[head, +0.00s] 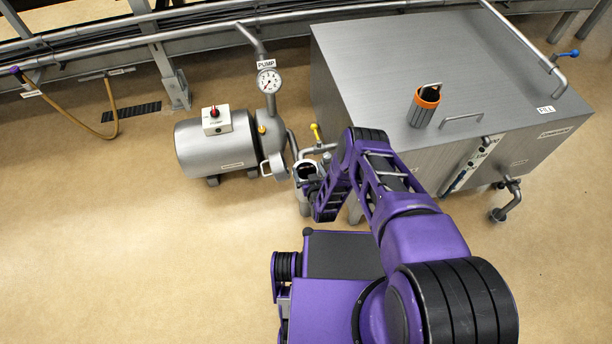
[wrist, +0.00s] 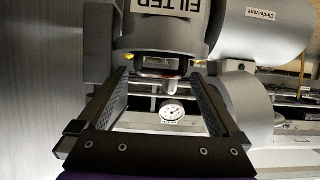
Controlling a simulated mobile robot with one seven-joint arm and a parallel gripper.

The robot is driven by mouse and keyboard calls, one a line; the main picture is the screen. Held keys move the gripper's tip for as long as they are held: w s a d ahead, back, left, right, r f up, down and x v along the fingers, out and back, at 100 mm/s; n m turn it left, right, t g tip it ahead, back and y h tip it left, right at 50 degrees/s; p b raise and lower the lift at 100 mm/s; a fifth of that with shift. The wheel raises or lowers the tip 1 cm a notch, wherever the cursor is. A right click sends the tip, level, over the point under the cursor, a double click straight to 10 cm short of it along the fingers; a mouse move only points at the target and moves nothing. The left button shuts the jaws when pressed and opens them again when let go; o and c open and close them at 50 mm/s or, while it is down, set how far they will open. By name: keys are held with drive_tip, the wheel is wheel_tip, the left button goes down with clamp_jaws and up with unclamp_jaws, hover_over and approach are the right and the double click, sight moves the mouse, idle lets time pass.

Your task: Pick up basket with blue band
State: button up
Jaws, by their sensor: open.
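No basket with a blue band can be made out in either view. A dark basket with an orange band (head: 423,106) and a thin handle stands on the grey tank's lid in the head view. My gripper (wrist: 164,75) is open, its two fingers spread wide with nothing held between them. It faces a grey housing marked FILTER (wrist: 165,30), which shows at the top of the wrist view. A dark, reddish-edged part lies just beyond the fingertips; I cannot tell what it is. In the head view my arm hides most of the gripper and part of the filter area.
A pump (head: 222,145) with a gauge (head: 268,81) stands to the left, joined by pipes. A yellow-handled valve (head: 316,132) is close to the filter. The floor at left is mostly clear, with a hose (head: 110,100) hanging there.

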drive_tip(key=shift+s, duration=0.1)
clamp_jaws()
idle(0.3)
drive_tip(key=shift+r, duration=0.1)
